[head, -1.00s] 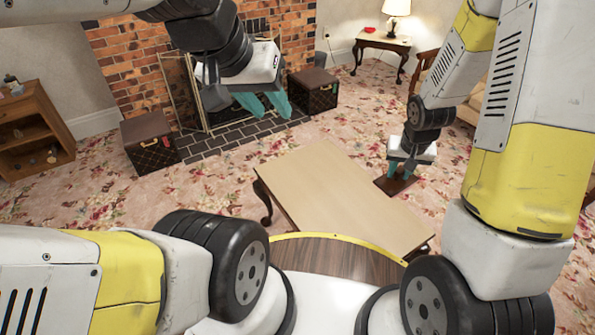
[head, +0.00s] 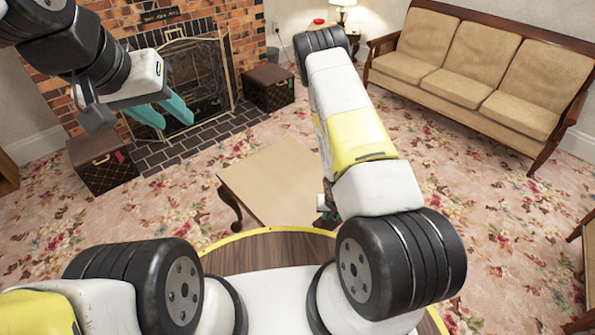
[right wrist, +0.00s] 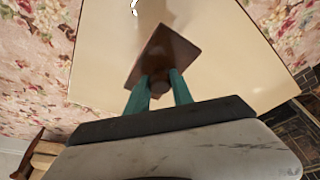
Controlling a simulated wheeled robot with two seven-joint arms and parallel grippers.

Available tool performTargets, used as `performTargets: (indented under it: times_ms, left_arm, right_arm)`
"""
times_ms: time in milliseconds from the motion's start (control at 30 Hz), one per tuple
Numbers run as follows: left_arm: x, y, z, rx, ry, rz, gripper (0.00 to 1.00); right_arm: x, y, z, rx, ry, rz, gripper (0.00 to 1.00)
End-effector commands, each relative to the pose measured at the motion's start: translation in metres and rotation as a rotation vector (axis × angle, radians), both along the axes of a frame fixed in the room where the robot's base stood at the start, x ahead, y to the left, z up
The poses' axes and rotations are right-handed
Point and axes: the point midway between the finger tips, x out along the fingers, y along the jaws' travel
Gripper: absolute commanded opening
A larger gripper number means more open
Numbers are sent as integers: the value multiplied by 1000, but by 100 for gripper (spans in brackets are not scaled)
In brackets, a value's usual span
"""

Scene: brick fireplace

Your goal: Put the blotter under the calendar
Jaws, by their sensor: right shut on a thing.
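The blotter is most likely the brown rectangular plate with a round knob (right wrist: 165,50) in the right wrist view. My right gripper (right wrist: 160,80) is shut on its knob, and the plate shows over the pale tabletop. In the head view my right arm hides the blotter and most of that gripper. My left gripper (head: 175,122) is open and empty, raised in front of the fireplace. A small dark plaque with lettering (head: 160,15) is on the brick above the fireplace; I cannot tell whether it is the calendar.
The low pale table (head: 270,180) stands in front of me, its visible top mostly bare. A small white thing (right wrist: 134,6) shows at the top of the right wrist view. Brown trunks (head: 100,162) (head: 268,88) flank the fireplace screen (head: 200,75). A beige sofa (head: 480,65) stands back right.

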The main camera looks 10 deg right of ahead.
Motion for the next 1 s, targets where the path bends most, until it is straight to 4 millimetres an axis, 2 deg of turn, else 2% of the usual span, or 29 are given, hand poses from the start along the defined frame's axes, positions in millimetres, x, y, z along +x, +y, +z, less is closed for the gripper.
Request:
performTargets:
  times_ms: [100, 267, 367, 700, 833, 1000]
  left_arm:
    - [0, 0, 0, 0, 0, 0, 36]
    - [0, 0, 0, 0, 0, 0, 36]
    - [0, 0, 0, 0, 0, 0, 36]
    - [0, 0, 0, 0, 0, 0, 36]
    - [0, 0, 0, 0, 0, 0, 36]
    - [0, 0, 0, 0, 0, 0, 36]
  right_arm:
    - [-11, -5, -20, -1, 1, -10, 0]
    - [-9, -5, -30, 0, -3, -12, 0]
    - [9, 0, -32, 1, -7, -11, 0]
    - [96, 23, -39, 1, -6, -12, 0]
    - [119, 29, -42, 1, -4, -12, 0]
    - [133, 33, -43, 1, -2, -13, 0]
